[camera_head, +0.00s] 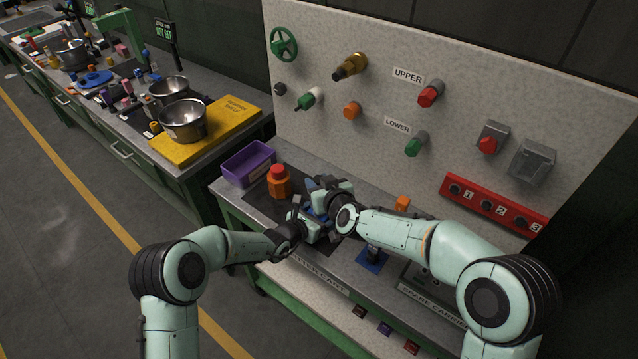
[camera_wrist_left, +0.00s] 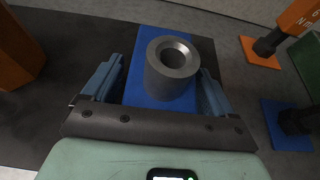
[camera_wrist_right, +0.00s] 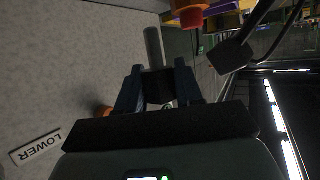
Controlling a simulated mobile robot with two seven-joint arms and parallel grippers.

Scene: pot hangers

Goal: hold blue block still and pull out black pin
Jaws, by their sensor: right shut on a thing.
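The blue block (camera_wrist_left: 144,45) lies between the fingers of my left gripper (camera_wrist_left: 158,88) in the left wrist view. A grey sleeve (camera_wrist_left: 165,80) with an open, empty hole stands on it. The left fingers flank the block closely; I cannot tell if both press on it. My right gripper (camera_wrist_right: 158,88) is shut on the black pin (camera_wrist_right: 159,90). Its grey shaft (camera_wrist_right: 153,45) sticks out beyond the fingertips, clear of the sleeve. In the head view, my left gripper (camera_head: 312,220) and right gripper (camera_head: 318,187) are close together over the bench; the arms hide most of the block.
An orange bottle-shaped thing (camera_head: 279,182) and a purple bin (camera_head: 248,163) stand left of the grippers. A blue base with a black post (camera_head: 372,256) is to the right. The upright panel (camera_head: 370,150) with knobs and valves rises behind the bench.

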